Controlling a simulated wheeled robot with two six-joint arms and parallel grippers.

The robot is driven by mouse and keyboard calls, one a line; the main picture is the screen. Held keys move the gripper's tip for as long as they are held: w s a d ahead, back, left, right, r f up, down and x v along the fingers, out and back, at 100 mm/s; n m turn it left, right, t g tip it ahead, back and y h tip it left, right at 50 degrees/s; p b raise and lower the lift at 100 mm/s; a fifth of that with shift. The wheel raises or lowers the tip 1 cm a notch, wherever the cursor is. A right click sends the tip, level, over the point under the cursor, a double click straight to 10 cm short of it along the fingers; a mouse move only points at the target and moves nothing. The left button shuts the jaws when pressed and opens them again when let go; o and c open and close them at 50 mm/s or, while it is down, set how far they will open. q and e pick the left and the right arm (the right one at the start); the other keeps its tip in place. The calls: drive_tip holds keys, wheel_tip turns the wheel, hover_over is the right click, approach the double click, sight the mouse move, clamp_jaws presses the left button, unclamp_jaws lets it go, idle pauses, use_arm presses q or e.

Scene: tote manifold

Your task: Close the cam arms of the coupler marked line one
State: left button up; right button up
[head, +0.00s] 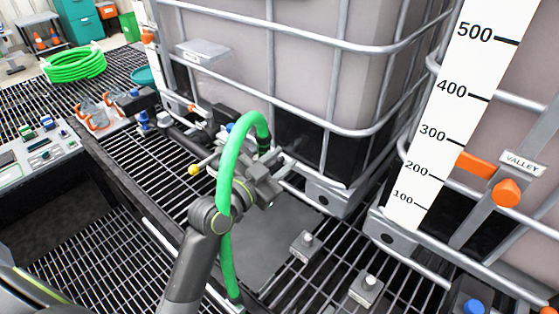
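A bright green hose (227,180) arches up from the grating and ends at a dark coupler (264,146) by the front of the nearer tote. My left gripper (288,152) is at that coupler, just below and right of the hose end. Its fingers are dark against the dark tote base, so I cannot tell whether they are open, shut or touching the coupler. The hose crosses in front of my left wrist. The cam arms cannot be made out, and no line one mark is readable. My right gripper is not in view.
A yellow ball knob (194,170) sticks out left of the hose, near dark pipework. The caged tote (270,45) stands close behind. Orange handles (507,192) and a level scale (440,120) are at right. A parts bench (40,150) is at left.

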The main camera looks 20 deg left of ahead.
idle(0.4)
